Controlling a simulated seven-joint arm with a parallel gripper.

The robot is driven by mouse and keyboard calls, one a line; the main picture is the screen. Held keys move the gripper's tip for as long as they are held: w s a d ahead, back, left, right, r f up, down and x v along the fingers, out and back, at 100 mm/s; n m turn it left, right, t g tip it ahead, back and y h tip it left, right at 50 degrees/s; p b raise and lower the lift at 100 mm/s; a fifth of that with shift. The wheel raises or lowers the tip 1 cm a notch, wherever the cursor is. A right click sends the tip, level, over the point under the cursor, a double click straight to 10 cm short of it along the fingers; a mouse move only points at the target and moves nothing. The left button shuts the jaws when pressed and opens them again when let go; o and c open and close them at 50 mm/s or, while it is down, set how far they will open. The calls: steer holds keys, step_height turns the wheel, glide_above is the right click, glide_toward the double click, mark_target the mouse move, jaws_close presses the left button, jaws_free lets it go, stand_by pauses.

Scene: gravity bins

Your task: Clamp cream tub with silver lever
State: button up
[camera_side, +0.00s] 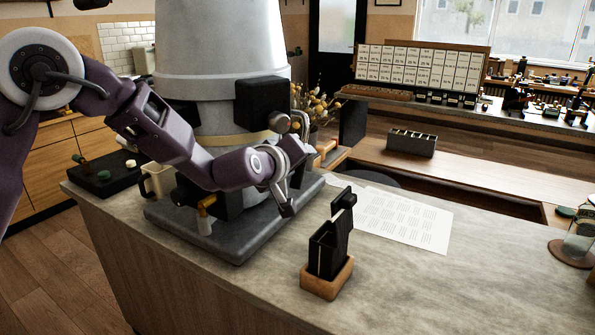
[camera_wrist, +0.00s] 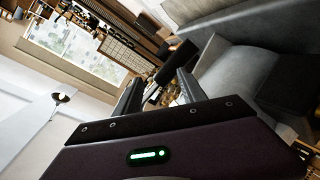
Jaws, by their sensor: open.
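A large pale grey-white tub (camera_side: 222,45) stands upright on a dark grey base (camera_side: 240,235) on the counter. A cream band (camera_side: 225,143) rings its lower part. A black block (camera_side: 262,101) is on its right side, with a silver round end (camera_side: 300,121) beside it; I cannot tell whether this belongs to the lever. My gripper (camera_side: 295,180) is close to the tub's lower right side, below the block. It is open, and I see nothing held. In the wrist view its fingers (camera_wrist: 160,92) are apart, with a dark cylinder (camera_wrist: 176,62) beyond them. The grey body (camera_wrist: 240,80) fills the right.
A black holder in a wooden block (camera_side: 327,277) stands at the counter front, right of my gripper. A printed sheet (camera_side: 403,218) lies behind it. A cream mug (camera_side: 158,181) stands left of the tub.

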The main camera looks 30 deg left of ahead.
mark_target(298, 176)
steer(key=f+n+y, duration=0.1)
steer(key=n+y, duration=0.1)
steer(key=n, duration=0.7)
steer(key=f+n+t+y, duration=0.1)
steer(key=f+n+y, duration=0.1)
steer(key=n, duration=0.8)
steer(key=w+f+n+y, duration=0.1)
steer(key=f+n+y, duration=0.1)
steer(key=n, duration=0.7)
steer(key=shift+a+y, duration=0.15)
steer(key=shift+y, duration=0.45)
steer(key=shift+w+a+n, duration=0.3)
steer(key=shift+w+a, duration=0.35)
steer(key=shift+w, duration=0.35)
steer(key=shift+w+a, duration=0.15)
steer(key=shift+w, duration=0.15)
jaws_close()
